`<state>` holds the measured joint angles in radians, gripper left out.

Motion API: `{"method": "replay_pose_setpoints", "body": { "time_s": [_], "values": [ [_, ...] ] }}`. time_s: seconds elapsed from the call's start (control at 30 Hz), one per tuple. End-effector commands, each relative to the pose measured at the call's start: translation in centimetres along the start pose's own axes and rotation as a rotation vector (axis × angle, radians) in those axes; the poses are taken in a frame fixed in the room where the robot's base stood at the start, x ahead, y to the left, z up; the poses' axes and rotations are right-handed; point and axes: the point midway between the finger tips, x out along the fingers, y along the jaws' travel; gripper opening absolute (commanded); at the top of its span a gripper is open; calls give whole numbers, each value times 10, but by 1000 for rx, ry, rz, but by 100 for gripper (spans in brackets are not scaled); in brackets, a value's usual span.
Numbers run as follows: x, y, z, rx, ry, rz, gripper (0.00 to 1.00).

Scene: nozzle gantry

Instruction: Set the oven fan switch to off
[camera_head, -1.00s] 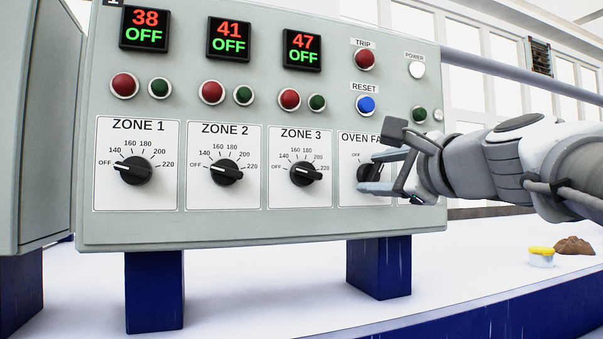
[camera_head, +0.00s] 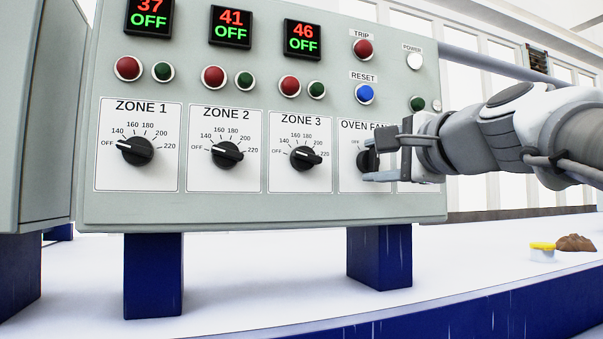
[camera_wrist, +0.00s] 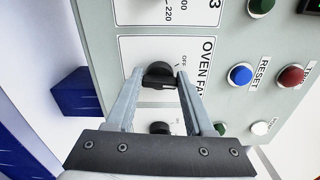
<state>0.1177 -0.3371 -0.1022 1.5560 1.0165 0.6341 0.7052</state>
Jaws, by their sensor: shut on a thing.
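The oven fan switch is a black rotary knob (camera_head: 364,160) on a white plate labelled OVEN FAN, at the right of the grey control panel. My gripper (camera_head: 370,155) reaches it from the right, with its fingers at the knob and hiding part of it and its plate. In the wrist view the knob (camera_wrist: 159,75) sits between the two fingertips of my gripper (camera_wrist: 158,78), which are shut on it. An OFF mark shows beside the knob. I cannot tell clearly which mark the pointer faces.
Zone dials, including the ZONE 3 knob (camera_head: 305,157), line the panel to the left. A red TRIP button (camera_head: 363,50) and blue RESET button (camera_head: 364,94) sit above. In the wrist view another black knob (camera_wrist: 160,128) lies between my fingers' bases.

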Motion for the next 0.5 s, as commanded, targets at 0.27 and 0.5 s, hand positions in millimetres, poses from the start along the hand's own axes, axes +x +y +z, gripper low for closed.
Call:
{"method": "replay_pose_setpoints", "body": {
  "time_s": [0.27, 0.5],
  "values": [
    [0, 5, 0, -260, -1, 0, 0],
    [0, 5, 0, -445, -2, 0, 0]
  ]
}}
